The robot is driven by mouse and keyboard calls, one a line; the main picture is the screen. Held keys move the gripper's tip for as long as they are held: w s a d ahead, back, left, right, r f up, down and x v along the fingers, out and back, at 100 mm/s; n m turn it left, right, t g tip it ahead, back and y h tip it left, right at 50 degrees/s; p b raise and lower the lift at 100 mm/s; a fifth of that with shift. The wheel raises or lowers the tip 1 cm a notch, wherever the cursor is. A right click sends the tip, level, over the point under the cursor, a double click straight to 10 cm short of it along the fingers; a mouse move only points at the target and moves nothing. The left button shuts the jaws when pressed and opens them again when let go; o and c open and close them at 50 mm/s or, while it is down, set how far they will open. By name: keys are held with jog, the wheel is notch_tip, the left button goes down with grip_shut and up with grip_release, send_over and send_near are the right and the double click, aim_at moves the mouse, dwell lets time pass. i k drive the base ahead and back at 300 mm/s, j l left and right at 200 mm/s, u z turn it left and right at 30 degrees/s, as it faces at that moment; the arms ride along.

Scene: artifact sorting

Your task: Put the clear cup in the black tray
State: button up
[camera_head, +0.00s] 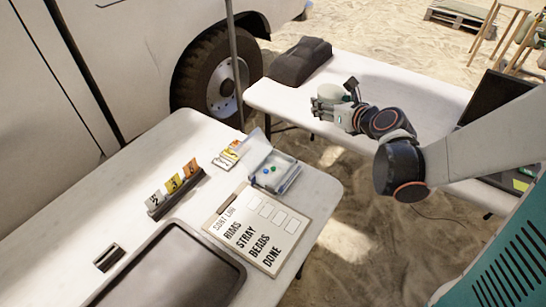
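A dark tray (178,272) lies at the lower left of the near white table, cut off by the bottom edge; its visible part is empty. My gripper (326,108) is above the far table's near edge, well away from this tray. A pale, greenish rounded thing (330,92) shows at my gripper's fingers. I cannot tell whether it is the clear cup, or whether the fingers hold it. No other clear cup can be made out.
On the near table (75,230) are an open clear box (283,184) with small beads, a lettered clipboard (262,226), numbered cards (175,184) and a small dark block (109,257). A dark bag (301,62) lies on the far table (400,88). A sandy gap separates the tables.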

aim_at(180, 278)
jog(key=l+u, duration=0.1)
jog(key=u, duration=0.35)
jog(key=k+u, duration=0.1)
jog(key=u, duration=0.3)
jog(key=k+u, duration=0.1)
jog(key=u, duration=0.35)
jog(key=k+u, duration=0.1)
jog(key=u, duration=0.3)
jog(key=k+j, duration=0.1)
jog(key=k, duration=0.75)
